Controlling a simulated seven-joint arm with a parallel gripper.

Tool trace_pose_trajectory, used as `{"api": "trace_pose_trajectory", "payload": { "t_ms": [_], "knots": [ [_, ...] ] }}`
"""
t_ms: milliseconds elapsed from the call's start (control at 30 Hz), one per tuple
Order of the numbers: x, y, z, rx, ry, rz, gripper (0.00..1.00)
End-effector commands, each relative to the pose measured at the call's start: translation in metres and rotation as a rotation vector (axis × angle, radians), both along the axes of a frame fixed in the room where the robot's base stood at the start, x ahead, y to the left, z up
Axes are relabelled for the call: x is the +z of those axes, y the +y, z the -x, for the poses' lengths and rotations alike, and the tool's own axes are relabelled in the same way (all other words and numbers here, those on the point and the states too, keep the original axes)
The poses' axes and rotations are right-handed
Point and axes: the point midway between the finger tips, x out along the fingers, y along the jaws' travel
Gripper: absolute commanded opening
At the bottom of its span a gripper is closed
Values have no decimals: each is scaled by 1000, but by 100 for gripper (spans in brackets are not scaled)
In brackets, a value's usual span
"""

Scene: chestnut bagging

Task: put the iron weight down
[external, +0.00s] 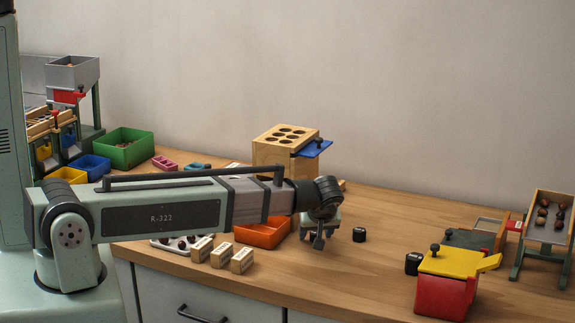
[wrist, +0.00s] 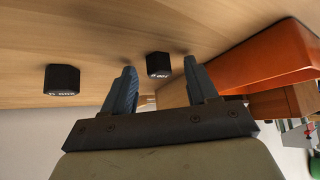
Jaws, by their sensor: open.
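Two small black weights stand upright on the table in the external view. One black weight (external: 359,235) is just right of my gripper (external: 318,240), and the other black weight (external: 413,263) is beside the red box. The wrist view also shows two dark weights with pale, hard-to-read labels. One weight (wrist: 158,66) appears beyond and between the fingertips of my gripper (wrist: 163,80), and the other weight (wrist: 62,80) is to the left, outside the fingers. My gripper is open, low over the table, with nothing held. I cannot tell which weight matches which between views.
An orange tray (external: 262,232) and several small labelled blocks (external: 220,255) lie left of my gripper. A red box (external: 441,296) with a yellow lid stands at the right. A wooden box with holes (external: 285,150) stands behind. Table between my gripper and the red box is mostly clear.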

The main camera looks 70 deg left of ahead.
Motion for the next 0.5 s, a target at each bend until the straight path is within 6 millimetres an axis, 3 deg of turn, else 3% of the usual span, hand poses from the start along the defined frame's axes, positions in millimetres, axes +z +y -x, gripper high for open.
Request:
{"api": "trace_pose_trajectory", "payload": {
  "t_ms": [67,500],
  "knots": [
    [0,0,0,0,0,0,57],
    [0,0,0,0,0,0,15]
  ]
}}
